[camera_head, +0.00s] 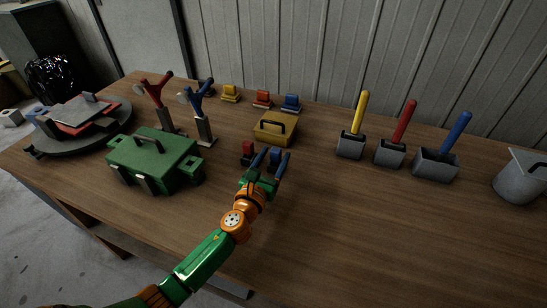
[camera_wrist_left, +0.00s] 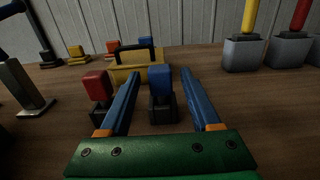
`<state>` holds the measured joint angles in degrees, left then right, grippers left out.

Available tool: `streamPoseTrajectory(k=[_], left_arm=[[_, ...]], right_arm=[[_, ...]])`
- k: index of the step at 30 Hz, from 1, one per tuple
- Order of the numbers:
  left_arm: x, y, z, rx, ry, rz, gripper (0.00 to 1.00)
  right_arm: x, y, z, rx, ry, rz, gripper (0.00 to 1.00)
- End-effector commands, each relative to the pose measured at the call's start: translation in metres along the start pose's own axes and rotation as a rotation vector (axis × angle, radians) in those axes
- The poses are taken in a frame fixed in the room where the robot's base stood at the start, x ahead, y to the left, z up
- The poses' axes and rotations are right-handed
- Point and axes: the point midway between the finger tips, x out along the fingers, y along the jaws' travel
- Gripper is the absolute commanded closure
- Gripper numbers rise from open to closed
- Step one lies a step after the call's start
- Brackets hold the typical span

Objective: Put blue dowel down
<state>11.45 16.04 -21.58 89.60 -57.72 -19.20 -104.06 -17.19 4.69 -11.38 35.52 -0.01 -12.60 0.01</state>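The blue dowel (camera_wrist_left: 160,80), a short blue peg, stands upright on a dark block (camera_wrist_left: 163,110) on the table. In the head view it (camera_head: 275,153) is partly hidden by my left gripper. My left gripper (camera_head: 271,163) reaches in low from the front. In the left wrist view its two blue fingers (camera_wrist_left: 158,77) are spread with the dowel between their tips and a gap visible on each side. No contact shows. My right gripper is in neither view.
A red peg (camera_wrist_left: 96,86) on a dark block stands close left of the left finger. A yellow box (camera_head: 275,129) is just behind. A green case (camera_head: 155,160) is left; holders with yellow, red and blue rods (camera_head: 457,130) stand right. The front right table is clear.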

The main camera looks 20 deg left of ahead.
Motion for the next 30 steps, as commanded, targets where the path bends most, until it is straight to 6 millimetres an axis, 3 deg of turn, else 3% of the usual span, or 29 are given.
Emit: streamPoseTrajectory(k=[5, 18, 22, 30], left_arm=[[-0.004, 0.000, 0.004, 0.001, 0.001, 0.000, 0.36], [-0.108, 0.000, 0.000, 0.000, 0.003, 0.000, 0.36], [-0.119, 0.000, 0.002, 0.000, 0.000, 0.000, 0.36], [-0.120, 0.000, 0.003, 0.000, -0.001, 0.000, 0.36]], right_arm=[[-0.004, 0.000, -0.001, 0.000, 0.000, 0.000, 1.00], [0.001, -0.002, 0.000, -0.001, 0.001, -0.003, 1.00], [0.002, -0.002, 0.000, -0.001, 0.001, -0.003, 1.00], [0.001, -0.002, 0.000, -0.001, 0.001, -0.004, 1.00]])
